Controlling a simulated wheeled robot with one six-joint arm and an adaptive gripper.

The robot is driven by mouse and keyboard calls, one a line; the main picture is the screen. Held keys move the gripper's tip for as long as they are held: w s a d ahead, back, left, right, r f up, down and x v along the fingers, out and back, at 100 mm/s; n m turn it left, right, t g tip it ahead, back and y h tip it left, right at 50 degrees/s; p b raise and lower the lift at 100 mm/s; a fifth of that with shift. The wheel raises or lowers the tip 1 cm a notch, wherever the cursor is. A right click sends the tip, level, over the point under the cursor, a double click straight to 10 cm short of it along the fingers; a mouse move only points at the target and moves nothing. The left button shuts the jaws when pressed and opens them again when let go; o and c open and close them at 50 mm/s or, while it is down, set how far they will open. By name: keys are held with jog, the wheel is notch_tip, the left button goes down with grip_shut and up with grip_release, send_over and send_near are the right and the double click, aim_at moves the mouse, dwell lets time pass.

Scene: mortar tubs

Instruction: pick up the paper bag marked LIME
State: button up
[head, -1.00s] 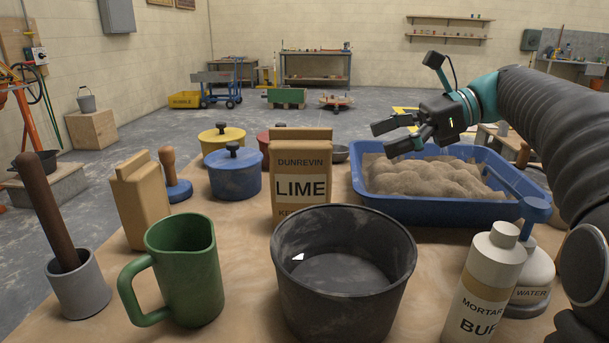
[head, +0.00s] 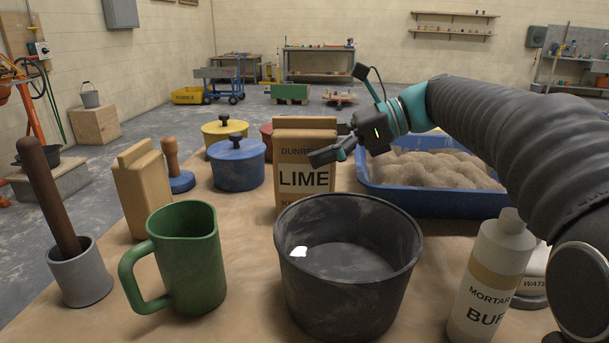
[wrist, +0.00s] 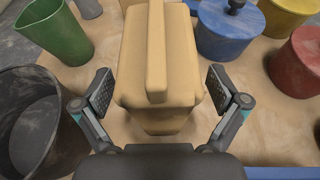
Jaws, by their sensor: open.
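The tan paper bag marked LIME (head: 304,172) stands upright on the table behind the black tub, its label facing the head camera. In the wrist view the bag (wrist: 187,60) lies straight ahead between the fingers, its folded top ridge towards the camera. My gripper (head: 331,140) is open at the bag's upper right in the head view, one finger in front of it. In the wrist view my gripper (wrist: 160,92) has a finger on each side of the bag, with gaps showing on both sides. Part of the bag's lower front is hidden by the tub.
The black tub (head: 345,300) is close in front of the bag. A blue lidded pot (head: 237,168) is to its left, a blue sand tray (head: 440,203) to its right. A green jug (head: 190,265), another tan bag (head: 143,195) and a mortar bottle (head: 490,280) stand nearby.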

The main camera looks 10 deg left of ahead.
jog(key=shift+s+a+f, duration=0.1)
jog(key=shift+a+f, duration=0.1)
jog(key=shift+a, duration=0.3)
jog(key=c, duration=1.8)
